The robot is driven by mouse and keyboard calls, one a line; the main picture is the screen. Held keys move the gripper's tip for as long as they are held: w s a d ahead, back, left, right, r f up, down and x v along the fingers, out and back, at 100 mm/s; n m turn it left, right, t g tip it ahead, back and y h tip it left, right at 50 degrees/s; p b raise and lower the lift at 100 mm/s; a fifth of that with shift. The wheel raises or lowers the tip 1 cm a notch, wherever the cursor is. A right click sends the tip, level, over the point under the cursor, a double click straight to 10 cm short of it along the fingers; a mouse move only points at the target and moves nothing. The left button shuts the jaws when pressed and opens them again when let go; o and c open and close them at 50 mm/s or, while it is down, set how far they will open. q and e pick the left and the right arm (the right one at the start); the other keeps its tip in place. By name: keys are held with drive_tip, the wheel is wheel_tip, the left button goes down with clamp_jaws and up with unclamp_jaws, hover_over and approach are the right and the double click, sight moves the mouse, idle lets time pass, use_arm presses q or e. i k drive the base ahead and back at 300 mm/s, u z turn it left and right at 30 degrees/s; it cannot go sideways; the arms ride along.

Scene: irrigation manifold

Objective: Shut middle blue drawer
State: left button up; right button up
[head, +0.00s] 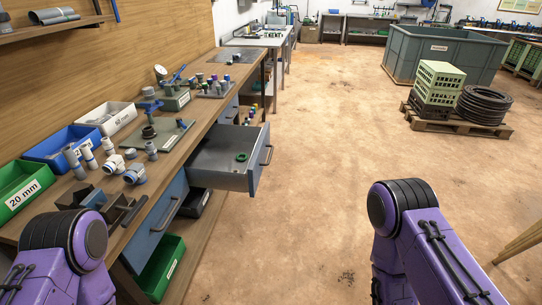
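The middle blue drawer (233,180) under the workbench stands pulled well out over the floor. Its grey bar handle (267,147) is on the outer front. A small green ring (241,157) lies on its grey floor. The nearer blue drawer (157,219) and the farther blue drawer (229,113) look shut. Only purple parts of my two arms show, at the lower left and lower right. Both of my grippers are out of view, and nothing of mine is seen touching the drawer.
The workbench (207,114) carries pipe fittings, a green bin (22,190), a blue bin (62,147) and a white bin (107,116). Dark blocky parts (117,208) lie at its near edge. The floor right of the drawer is clear. A pallet (455,126) stands farther back.

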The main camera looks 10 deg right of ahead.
sight(210, 165)
drive_tip(key=z, duration=0.35)
drive_tip(key=i, duration=1.4)
drive_tip(key=u, duration=0.25)
drive_tip(key=k, duration=0.5)
drive_tip(key=z, duration=0.45)
drive_tip(key=i, duration=1)
drive_tip(key=u, duration=0.55)
